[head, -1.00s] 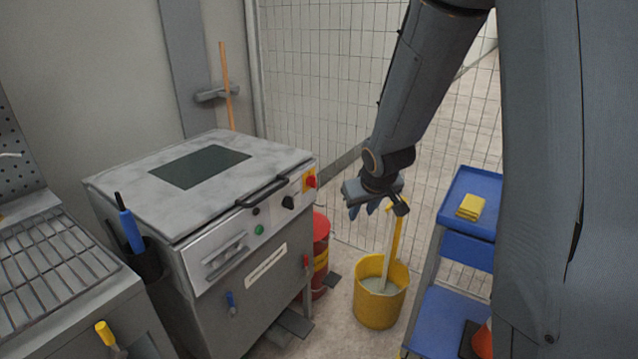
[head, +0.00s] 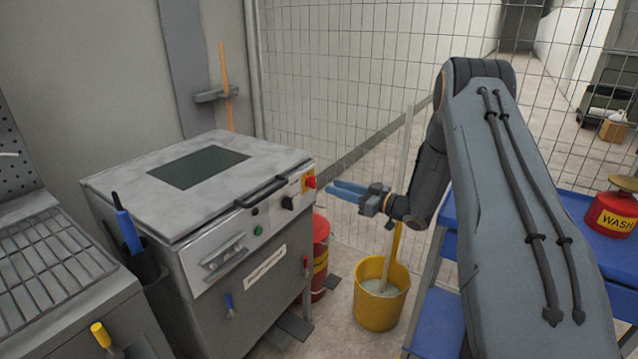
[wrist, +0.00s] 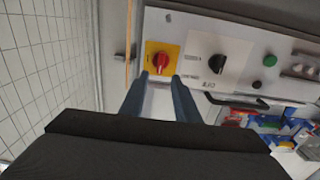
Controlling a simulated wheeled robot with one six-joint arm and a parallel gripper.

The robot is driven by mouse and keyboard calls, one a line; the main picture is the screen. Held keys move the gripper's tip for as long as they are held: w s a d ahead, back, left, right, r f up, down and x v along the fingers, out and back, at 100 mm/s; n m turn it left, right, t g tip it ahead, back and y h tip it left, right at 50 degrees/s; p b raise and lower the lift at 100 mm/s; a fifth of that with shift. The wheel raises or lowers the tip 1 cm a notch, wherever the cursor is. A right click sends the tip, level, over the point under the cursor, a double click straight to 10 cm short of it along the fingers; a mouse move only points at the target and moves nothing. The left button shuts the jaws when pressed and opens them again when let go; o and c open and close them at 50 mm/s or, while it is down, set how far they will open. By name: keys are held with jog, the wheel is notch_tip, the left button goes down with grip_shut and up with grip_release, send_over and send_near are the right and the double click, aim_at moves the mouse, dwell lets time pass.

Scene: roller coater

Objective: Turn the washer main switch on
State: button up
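The washer (head: 205,255) is a grey cabinet with a light panel on its sloping front. A red rotary switch (head: 310,182) on a yellow plate sits at the panel's right end. In the wrist view the red switch (wrist: 161,60) stands just beyond my fingertips, with its handle near upright. A black rotary knob (wrist: 217,64) is beside it. My gripper (head: 335,189) is open and empty, its blue fingers pointing left at the switch. In the wrist view the fingers of my gripper (wrist: 160,78) are apart below the switch, with no clear contact.
A green button (head: 258,230) and the lid handle (head: 262,191) are near the knobs. A red can (head: 320,255) and a yellow bucket (head: 378,310) stand on the floor right of the washer. A blue cart (head: 432,310) is further right, before a mesh fence.

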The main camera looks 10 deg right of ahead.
aim_at(313, 182)
jog(key=p+x, duration=0.1)
jog(key=x, duration=0.6)
jog(key=shift+w+a, duration=0.15)
grip_shut()
